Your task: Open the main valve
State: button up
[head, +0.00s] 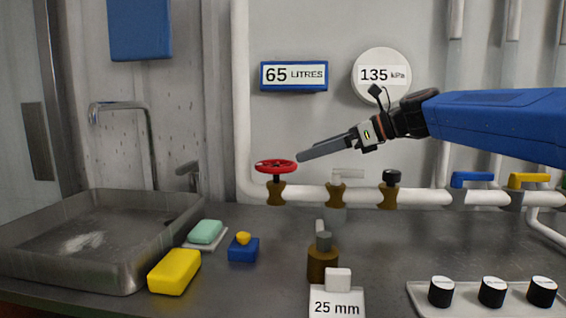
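A red round handwheel valve (276,167) sits on a brass body on the white horizontal pipe (310,193). No label says which valve is the main one. Further right on the pipe are a valve with a pale grey handle (348,173), one with a black knob (391,176), a blue lever valve (472,178) and a yellow lever valve (529,180). My gripper (303,155) reaches in from the right, its fingertips appearing just above and right of the red handwheel.
A blue-framed display (294,76) reads 65 litres and a round gauge (381,75) reads 135 kPa. A metal sink (75,265) is at left. A yellow sponge (174,271), green soap (205,232), a brass fitting (323,264) and black knobs (491,291) are on the counter.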

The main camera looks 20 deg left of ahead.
aim_at(278, 163)
jog(key=x, duration=1)
jog(key=shift+a, duration=0.1)
jog(key=c, duration=0.8)
jog(key=shift+c, duration=0.2)
jog(key=shift+w+n+g, duration=0.2)
jog(key=shift+n+g, duration=0.45)
jog(key=shift+g, duration=0.1)
jog(key=shift+w+n+g, duration=0.15)
jog(key=shift+n+g, duration=0.5)
jog(key=shift+g, duration=0.1)
jog(key=shift+w+a+n+g+h, duration=0.15)
jog(key=shift+n+g+h, duration=0.65)
jog(key=shift+n+g, duration=0.95)
jog(key=shift+g, duration=0.25)
